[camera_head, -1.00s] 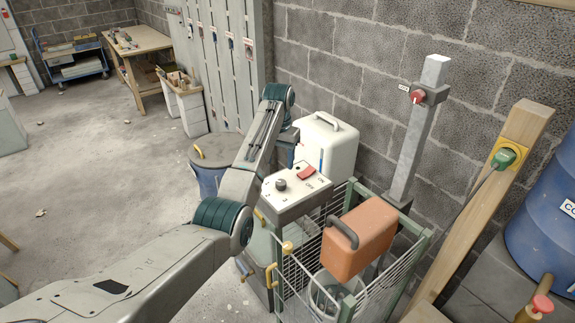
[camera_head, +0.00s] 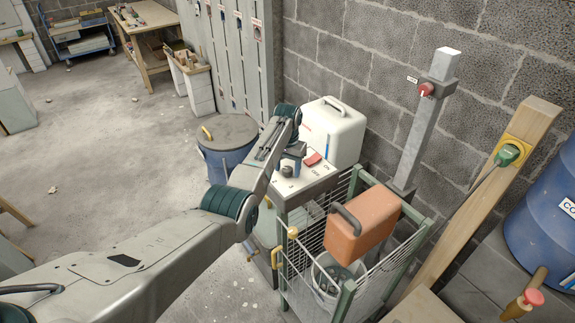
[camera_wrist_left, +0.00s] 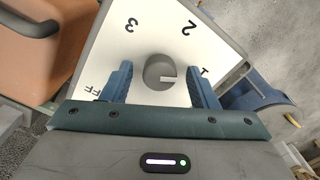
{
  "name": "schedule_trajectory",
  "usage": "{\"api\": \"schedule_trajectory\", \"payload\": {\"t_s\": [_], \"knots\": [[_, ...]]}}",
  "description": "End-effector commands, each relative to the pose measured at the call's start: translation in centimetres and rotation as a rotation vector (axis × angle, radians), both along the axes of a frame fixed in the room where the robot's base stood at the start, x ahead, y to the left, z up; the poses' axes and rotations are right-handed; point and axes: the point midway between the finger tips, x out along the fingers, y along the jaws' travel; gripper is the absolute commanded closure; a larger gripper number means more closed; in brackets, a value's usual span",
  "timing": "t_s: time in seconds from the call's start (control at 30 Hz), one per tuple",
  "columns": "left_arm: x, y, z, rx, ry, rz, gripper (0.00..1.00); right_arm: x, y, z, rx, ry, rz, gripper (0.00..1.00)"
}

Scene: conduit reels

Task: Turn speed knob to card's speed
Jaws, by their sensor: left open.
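The round grey speed knob (camera_wrist_left: 153,64) sits on the white face of a control box (camera_wrist_left: 183,40), which bears the marks 1, 2, 3 and a partly hidden OFF. Its pale pointer line points roughly toward the 1. My left gripper (camera_wrist_left: 160,74) is open, with one blue finger on each side of the knob; gaps show between them, and its height above the face is hard to tell. In the head view the box (camera_head: 292,188) shows with the dark knob (camera_head: 286,171) beside my left gripper (camera_head: 291,158). I cannot make out a speed card. My right gripper is not in view.
A red switch (camera_head: 312,158) is on the same box. An orange jerrycan (camera_head: 362,228) sits at a green wire cage (camera_head: 341,300) in front. A white canister (camera_head: 336,130) stands behind, and a lidded blue drum (camera_head: 228,135) stands left. Open floor lies further left.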

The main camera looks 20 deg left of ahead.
Motion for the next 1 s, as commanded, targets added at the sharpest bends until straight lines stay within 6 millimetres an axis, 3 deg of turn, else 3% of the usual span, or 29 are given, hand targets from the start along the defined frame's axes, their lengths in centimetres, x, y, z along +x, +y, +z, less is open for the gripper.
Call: {"api": "schedule_trajectory", "payload": {"t_s": [0.2, 0.43, 0.77, 1.0], "knots": [[0.0, 0.0, 0.0, 0.0, 0.0, 0.0, 0.48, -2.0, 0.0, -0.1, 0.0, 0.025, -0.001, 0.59], [0.0, 0.0, 0.0, 0.0, 0.0, 0.0, 0.91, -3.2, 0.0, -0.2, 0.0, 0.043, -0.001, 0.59], [0.0, 0.0, 0.0, 0.0, 0.0, 0.042, 0.91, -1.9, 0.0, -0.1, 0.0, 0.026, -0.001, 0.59], [0.0, 0.0, 0.1, 0.0, 0.0, 0.184, 0.91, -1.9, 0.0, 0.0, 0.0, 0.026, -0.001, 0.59]]}}
